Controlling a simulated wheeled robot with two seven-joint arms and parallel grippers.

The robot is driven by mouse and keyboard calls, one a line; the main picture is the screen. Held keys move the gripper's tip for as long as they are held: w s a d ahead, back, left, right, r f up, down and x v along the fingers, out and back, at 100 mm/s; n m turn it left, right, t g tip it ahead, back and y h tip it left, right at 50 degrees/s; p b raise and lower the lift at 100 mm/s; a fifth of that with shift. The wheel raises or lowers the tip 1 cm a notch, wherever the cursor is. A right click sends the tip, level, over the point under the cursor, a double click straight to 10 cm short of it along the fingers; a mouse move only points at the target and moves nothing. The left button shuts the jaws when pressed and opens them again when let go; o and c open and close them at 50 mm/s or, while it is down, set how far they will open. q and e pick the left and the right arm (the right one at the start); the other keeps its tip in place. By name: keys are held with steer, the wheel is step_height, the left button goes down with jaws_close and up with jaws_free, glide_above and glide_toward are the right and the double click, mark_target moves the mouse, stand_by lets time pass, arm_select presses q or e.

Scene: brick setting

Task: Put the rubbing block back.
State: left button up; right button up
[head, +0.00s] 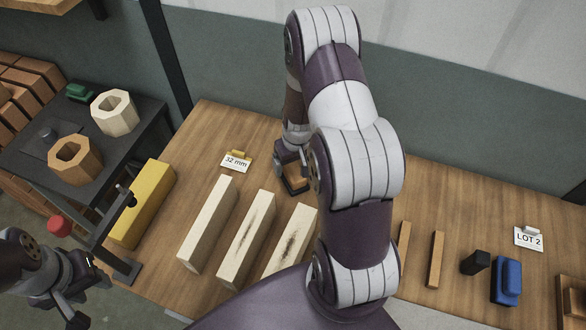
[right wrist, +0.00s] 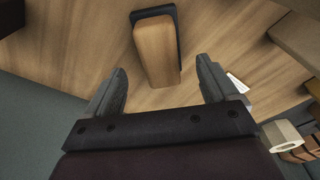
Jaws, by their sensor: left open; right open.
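A wooden block with a dark layer along one side, which looks like the rubbing block (right wrist: 156,52), lies on the wooden bench in the right wrist view. It also shows in the head view (head: 297,186), partly hidden by my right gripper (head: 289,166). In the right wrist view my right gripper (right wrist: 162,68) is open, with one finger on each side of the block's near end and gaps between. Whether the fingertips are down at its height is unclear. My left gripper (head: 78,292) is open and empty at the lower left, away from the bench.
Three pale bars (head: 208,224) lie on the bench (head: 215,130), two with dark streaks. A yellow block (head: 142,205) lies left of them and a "32 mm" card (head: 236,162) behind. Thin wooden strips (head: 436,258), a black piece (head: 475,262) and a blue block (head: 507,280) lie right.

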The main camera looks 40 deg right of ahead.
mark_target(295, 172)
steer(key=r, duration=0.5)
steer(key=shift+s+r, duration=0.3)
steer(key=shift+s, duration=0.1)
steer(key=s+a+r+n, duration=0.2)
steer(key=s+a+r, duration=0.7)
steer(key=a, duration=0.5)
steer(key=shift+s+r, duration=0.15)
steer(key=shift+r, duration=0.35)
steer(key=shift+s, duration=0.1)
steer(key=shift+d, duration=0.1)
